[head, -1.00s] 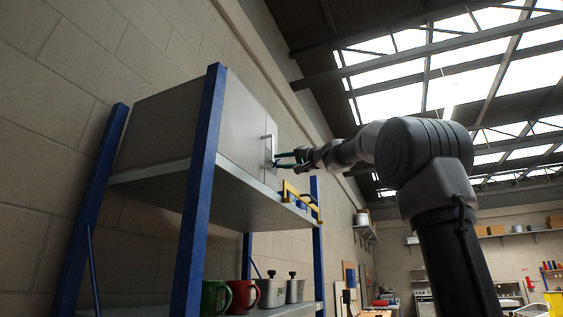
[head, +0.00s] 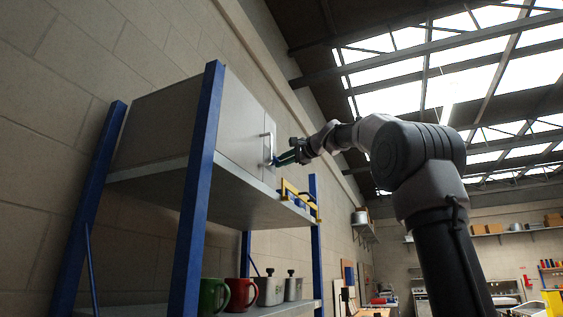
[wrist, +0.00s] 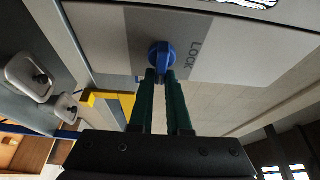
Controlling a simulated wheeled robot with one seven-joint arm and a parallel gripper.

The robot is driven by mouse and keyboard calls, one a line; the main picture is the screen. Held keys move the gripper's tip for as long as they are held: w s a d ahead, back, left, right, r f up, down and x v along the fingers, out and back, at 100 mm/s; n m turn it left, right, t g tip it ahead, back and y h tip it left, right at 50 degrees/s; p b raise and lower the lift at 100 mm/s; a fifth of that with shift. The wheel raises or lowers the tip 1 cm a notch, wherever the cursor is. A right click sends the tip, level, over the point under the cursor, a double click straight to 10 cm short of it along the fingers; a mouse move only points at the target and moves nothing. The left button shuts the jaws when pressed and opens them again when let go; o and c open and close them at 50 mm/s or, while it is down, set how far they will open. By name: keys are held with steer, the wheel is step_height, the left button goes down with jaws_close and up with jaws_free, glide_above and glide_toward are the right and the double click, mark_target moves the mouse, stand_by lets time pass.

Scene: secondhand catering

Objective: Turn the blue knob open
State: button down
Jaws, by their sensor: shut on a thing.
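The blue knob (wrist: 161,55) sits on the front of a grey metal cabinet (head: 170,125), on a pale panel next to the word LOCK. It shows at the top middle of the wrist view. My gripper (wrist: 162,76) has green fingers, and their tips are on the knob, one on each side, shut on it. In the head view my gripper (head: 284,160) reaches the cabinet front from the right, just below a vertical silver handle (head: 268,148). The knob's exact angle is hard to tell, as the fingertips cover part of it.
The cabinet stands on the upper shelf of a rack with blue posts (head: 199,190). A yellow and blue object (head: 300,198) lies at that shelf's right end, close below my gripper. A green mug (head: 213,295), a red mug (head: 241,293) and pale containers stand on the lower shelf.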

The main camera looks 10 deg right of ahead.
steer(key=shift+a+f, duration=0.15)
steer(key=shift+a, duration=0.25)
steer(key=c, duration=0.9)
jaws_free()
steer(key=shift+s, duration=0.1)
steer(key=shift+a, duration=0.2)
steer(key=shift+d, duration=0.15)
steer(key=v, duration=1)
steer(key=shift+s+d, duration=0.3)
